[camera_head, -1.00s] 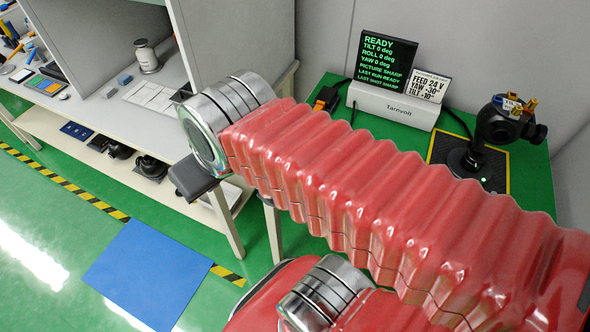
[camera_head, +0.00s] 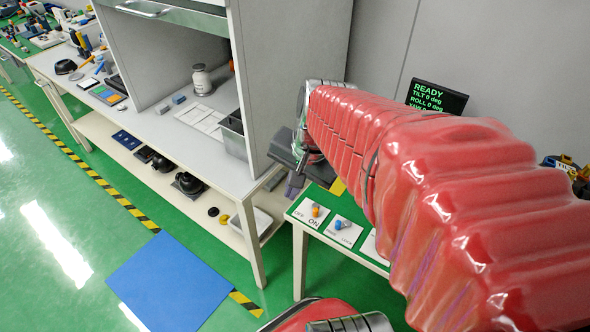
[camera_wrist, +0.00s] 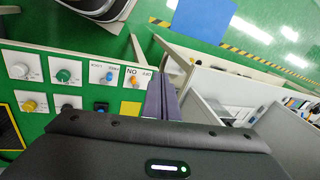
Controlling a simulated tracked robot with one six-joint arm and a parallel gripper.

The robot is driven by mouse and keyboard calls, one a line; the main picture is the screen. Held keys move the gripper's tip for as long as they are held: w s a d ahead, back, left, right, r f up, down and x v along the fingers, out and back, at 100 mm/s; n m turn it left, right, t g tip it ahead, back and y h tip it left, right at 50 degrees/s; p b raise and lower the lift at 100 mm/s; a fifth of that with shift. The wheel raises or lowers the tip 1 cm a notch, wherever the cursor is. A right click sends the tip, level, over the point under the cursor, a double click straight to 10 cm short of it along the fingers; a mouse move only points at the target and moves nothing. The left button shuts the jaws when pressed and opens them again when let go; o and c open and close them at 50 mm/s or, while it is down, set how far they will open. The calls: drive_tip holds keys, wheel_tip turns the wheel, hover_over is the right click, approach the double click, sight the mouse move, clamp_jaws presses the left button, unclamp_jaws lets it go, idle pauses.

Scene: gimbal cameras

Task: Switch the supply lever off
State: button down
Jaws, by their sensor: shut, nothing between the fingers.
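An orange-tipped lever (camera_head: 316,210) stands on a white plate marked ON and OFF, at the left front corner of the green table. It also shows in the wrist view (camera_wrist: 135,81), beside the upside-down ON label. Which marking the lever points to is too small to tell. My gripper (camera_wrist: 161,84) is shut and empty, its two dark purple-grey fingers together just right of the plate in the wrist view. In the head view its fingers (camera_head: 294,184) show just behind and left of the plate, partly hidden by my wrist. No contact with the lever is visible.
A blue knob (camera_head: 343,223) on its own plate sits right beside the lever. Green (camera_wrist: 64,75) and yellow (camera_wrist: 30,106) knobs lie farther along. A grey workbench (camera_head: 221,75) stands close left of the table. A READY screen (camera_head: 437,97) is behind my arm.

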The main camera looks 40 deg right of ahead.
sight(316, 208)
drive_tip(key=s+d+f+m+y, duration=0.1)
drive_tip(key=s+d+f+m, duration=0.1)
drive_tip(key=d+f+m, duration=0.3)
drive_tip(key=s+d+f+m+y, duration=0.1)
drive_tip(key=d+f+m, duration=0.3)
drive_tip(key=d+m, duration=0.7)
drive_tip(key=shift+s+d+f, duration=0.35)
drive_tip(key=shift+s+d, duration=0.45)
drive_tip(key=shift+s, duration=0.1)
drive_tip(key=shift+f, duration=0.15)
drive_tip(key=x, duration=0.9)
drive_tip(key=shift+w+a+f, duration=0.3)
drive_tip(key=shift+w+a, duration=0.45)
drive_tip(key=shift+w, duration=0.2)
drive_tip(key=shift+w+a, duration=0.65)
drive_tip(key=shift+w, duration=0.2)
